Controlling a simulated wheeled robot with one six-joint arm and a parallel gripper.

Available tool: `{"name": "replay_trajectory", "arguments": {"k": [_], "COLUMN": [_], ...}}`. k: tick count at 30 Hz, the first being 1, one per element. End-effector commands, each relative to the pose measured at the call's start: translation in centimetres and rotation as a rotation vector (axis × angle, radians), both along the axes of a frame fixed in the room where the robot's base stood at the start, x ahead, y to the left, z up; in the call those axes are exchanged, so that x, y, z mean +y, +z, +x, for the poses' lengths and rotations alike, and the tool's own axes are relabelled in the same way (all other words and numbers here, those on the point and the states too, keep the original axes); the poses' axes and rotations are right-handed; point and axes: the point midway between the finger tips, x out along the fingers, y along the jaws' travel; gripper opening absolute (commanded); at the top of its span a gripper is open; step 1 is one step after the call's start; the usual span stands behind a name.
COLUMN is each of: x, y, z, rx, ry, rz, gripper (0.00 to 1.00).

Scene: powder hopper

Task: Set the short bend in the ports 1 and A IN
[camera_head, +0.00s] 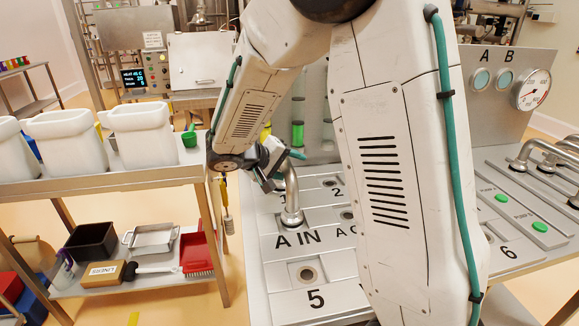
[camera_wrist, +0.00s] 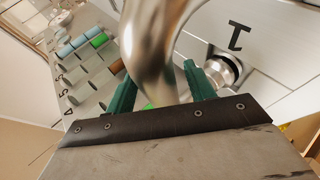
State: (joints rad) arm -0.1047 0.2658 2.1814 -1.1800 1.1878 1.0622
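The short bend (camera_head: 291,190) is a shiny curved metal pipe. In the head view its near leg stands upright with its flanged foot at the A IN port (camera_head: 291,220). My gripper (camera_head: 275,165) is at the upper part of the bend. In the wrist view the green fingers (camera_wrist: 160,85) lie on both sides of the bend (camera_wrist: 152,35) and appear closed on it. Port 1, with a metal collar (camera_wrist: 220,70), shows beside the printed 1 in the wrist view. My gripper hides the bend's far end in the head view, so its seating cannot be told.
Port 5 (camera_head: 306,274) is open in front of A IN. A side table (camera_head: 110,181) with white bins (camera_head: 150,135) stands at left. Other pipes (camera_head: 540,150) and a gauge (camera_head: 533,90) are at right. My arm covers the panel's middle.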

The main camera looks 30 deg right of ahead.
Motion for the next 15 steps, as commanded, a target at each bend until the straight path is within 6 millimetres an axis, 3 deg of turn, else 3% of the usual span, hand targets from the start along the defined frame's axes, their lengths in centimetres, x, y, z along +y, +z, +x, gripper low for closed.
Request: {"name": "replay_trajectory", "arguments": {"k": [8, 15], "x": [0.5, 3.9], "y": [0.3, 2.3], "z": [0.0, -0.2], "rx": [0.000, -0.002], "ry": [0.002, 0.003], "rz": [0.001, 0.001], "gripper": [0.54, 0.54]}}
